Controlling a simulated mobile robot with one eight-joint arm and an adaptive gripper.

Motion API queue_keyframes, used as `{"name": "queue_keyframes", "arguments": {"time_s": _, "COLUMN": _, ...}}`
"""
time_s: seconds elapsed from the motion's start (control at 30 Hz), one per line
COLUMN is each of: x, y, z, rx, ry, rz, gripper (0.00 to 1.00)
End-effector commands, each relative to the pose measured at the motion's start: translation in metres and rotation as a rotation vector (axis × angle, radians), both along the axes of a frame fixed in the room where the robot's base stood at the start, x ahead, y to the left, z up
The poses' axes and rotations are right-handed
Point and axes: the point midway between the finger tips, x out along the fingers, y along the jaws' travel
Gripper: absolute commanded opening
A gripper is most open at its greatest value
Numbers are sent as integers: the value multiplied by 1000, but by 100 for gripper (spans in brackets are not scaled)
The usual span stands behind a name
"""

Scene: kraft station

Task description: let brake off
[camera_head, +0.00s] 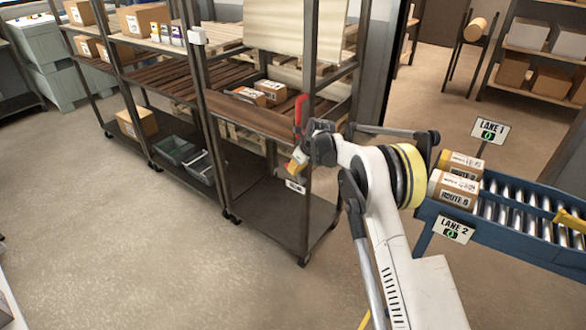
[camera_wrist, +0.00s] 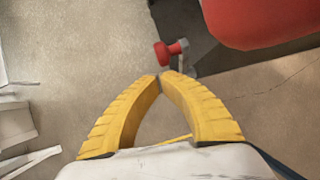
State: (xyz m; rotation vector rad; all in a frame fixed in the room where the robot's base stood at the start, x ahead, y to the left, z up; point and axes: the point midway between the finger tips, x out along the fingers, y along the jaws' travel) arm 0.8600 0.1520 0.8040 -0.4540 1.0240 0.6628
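A red lever (camera_head: 299,115) stands roughly upright by the front post of the rolling rack. In the head view my gripper (camera_head: 296,162) is just below it, its yellow fingers pointing down and left. In the wrist view the fingertips (camera_wrist: 160,78) come together with nothing visible between them. Just beyond them is a small red knob (camera_wrist: 165,53) on a grey bracket. A large red rounded part (camera_wrist: 262,20) fills the upper right, close to the camera. I cannot tell which of these red parts belongs to the lever, or whether the fingertips touch the bracket.
The wheeled rack (camera_head: 262,122) holds cartons on its slatted shelf. A white tag (camera_head: 296,186) hangs below my gripper. To the right, a blue roller conveyor (camera_head: 510,215) carries cartons marked ROUTE (camera_head: 453,190). The floor (camera_head: 130,240) at the left front is clear.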

Motion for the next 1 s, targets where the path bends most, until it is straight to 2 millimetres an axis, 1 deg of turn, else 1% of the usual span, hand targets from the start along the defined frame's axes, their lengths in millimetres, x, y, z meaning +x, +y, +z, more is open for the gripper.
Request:
{"name": "queue_keyframes", "arguments": {"time_s": 0.03, "x": 7, "y": 11, "z": 11, "rx": -2, "ry": -10, "rz": 2, "gripper": 0}}
{"name": "queue_keyframes", "arguments": {"time_s": 0.17, "x": 8, "y": 15, "z": 11, "rx": -18, "ry": 2, "rz": 4, "gripper": 0}}
{"name": "queue_keyframes", "arguments": {"time_s": 0.63, "x": 7, "y": 16, "z": 14, "rx": -20, "ry": 7, "rz": 3, "gripper": 0}}
{"name": "queue_keyframes", "arguments": {"time_s": 0.77, "x": 5, "y": 14, "z": 18, "rx": -21, "ry": 8, "rz": 2, "gripper": 0}}
{"name": "queue_keyframes", "arguments": {"time_s": 0.87, "x": -1, "y": 9, "z": 28, "rx": -20, "ry": 8, "rz": 1, "gripper": 0}}
{"name": "queue_keyframes", "arguments": {"time_s": 1.0, "x": -12, "y": -3, "z": 45, "rx": -22, "ry": 12, "rz": -2, "gripper": 0}}
